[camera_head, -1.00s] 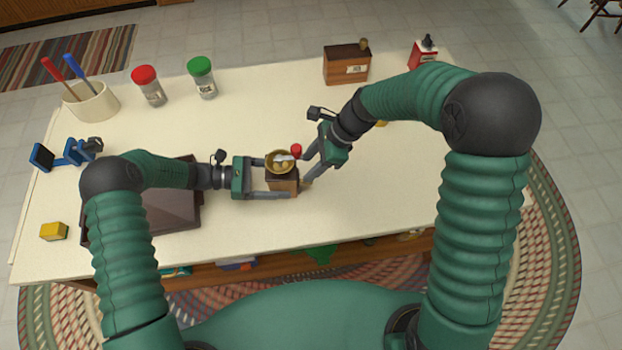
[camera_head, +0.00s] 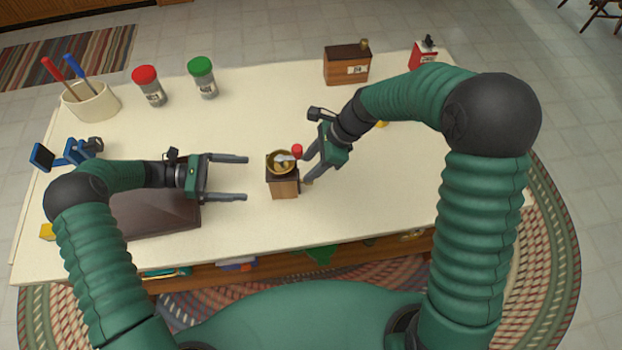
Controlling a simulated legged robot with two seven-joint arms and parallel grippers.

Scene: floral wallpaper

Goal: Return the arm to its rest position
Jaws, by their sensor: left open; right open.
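My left gripper (camera_head: 245,178) is open and empty over the white table, pointing right. A clear gap lies between its fingertips and a small wooden grinder (camera_head: 284,188) with a brass bowl top and a red-knobbed crank. My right gripper (camera_head: 306,167) is open at the grinder's right side, its fingertips close to the crank knob and the body. I cannot tell whether they touch it. The grinder stands upright on the table.
A brown tray (camera_head: 160,219) lies partly under my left arm. A yellow block (camera_head: 47,231), blue device (camera_head: 72,152), utensil pot (camera_head: 92,103), red-lidded jar (camera_head: 149,86), green-lidded jar (camera_head: 203,78), wooden box (camera_head: 347,66) and red-and-white object (camera_head: 424,52) stand around. The table's (camera_head: 370,205) right front is clear.

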